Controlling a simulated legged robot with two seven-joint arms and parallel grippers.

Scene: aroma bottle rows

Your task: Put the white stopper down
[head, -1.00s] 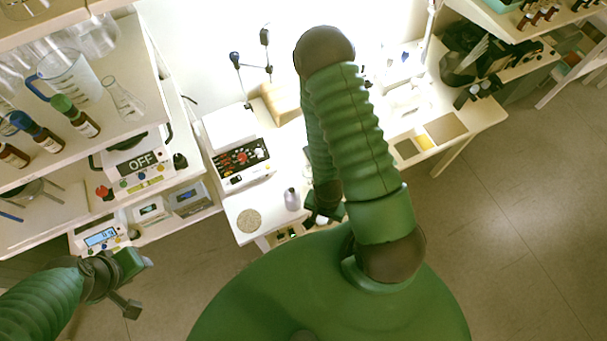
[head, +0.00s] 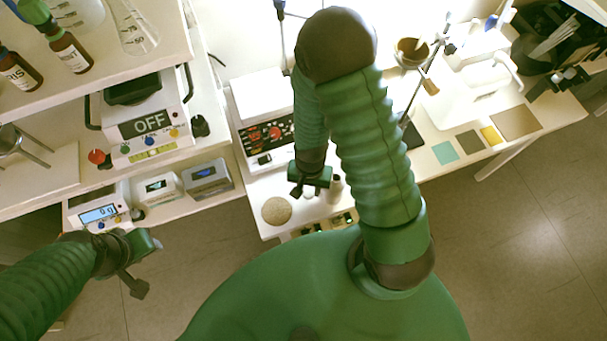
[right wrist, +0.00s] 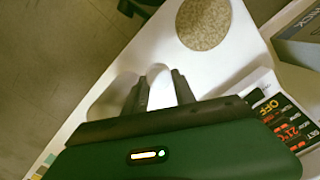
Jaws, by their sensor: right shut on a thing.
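My right gripper (head: 309,191) is over the white bench, between a round speckled mat (head: 276,210) and a pale bottle (head: 336,187). In the right wrist view its two dark fingers (right wrist: 162,88) are shut on the white stopper (right wrist: 160,92), which shows as a pale shape between them. Whether the stopper touches the bench is not clear. The mat (right wrist: 203,22) lies ahead of the fingers and the bottle (right wrist: 117,88) is just left of them. My left gripper (head: 146,266) hangs at the lower left, away from the bench; its jaw opening is unclear.
A hotplate device with a dark panel (head: 268,138) stands behind the right gripper. Coloured squares (head: 470,141) lie on the bench at right. Bare bench surrounds the mat.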

